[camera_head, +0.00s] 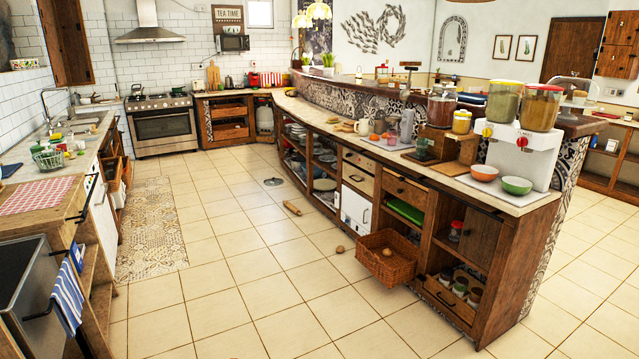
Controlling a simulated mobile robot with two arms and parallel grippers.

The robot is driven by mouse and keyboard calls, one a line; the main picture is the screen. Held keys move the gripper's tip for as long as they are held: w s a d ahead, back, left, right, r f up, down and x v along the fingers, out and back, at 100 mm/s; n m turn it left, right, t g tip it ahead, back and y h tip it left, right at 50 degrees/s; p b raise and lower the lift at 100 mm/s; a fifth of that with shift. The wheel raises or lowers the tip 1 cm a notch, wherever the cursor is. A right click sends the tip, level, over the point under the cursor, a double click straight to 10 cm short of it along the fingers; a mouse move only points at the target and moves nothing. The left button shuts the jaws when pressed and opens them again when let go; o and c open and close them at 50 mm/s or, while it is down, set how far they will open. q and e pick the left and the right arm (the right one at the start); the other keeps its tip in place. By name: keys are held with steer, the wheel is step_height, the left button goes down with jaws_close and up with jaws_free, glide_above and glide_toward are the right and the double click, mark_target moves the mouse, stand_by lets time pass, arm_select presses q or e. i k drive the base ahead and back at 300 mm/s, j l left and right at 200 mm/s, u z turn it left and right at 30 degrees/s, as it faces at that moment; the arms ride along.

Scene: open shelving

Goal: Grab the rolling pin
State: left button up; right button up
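A wooden rolling pin (292,208) lies on the tiled floor in the middle of the head view, near the foot of the curved counter. It is small and far off in the picture, lying at a slant with nothing on top of it. Neither of my grippers shows in this view, so I cannot see where they are or whether they hold anything.
The curved counter (430,180) with open shelves runs along the right. A wicker basket (389,262) juts out from it. A small round brown object (340,249) lies on the floor. A floor disc (273,182) lies beyond the pin. The tiled floor (240,280) in front is clear.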

mark_target(286, 204)
steer(key=i, duration=2.45)
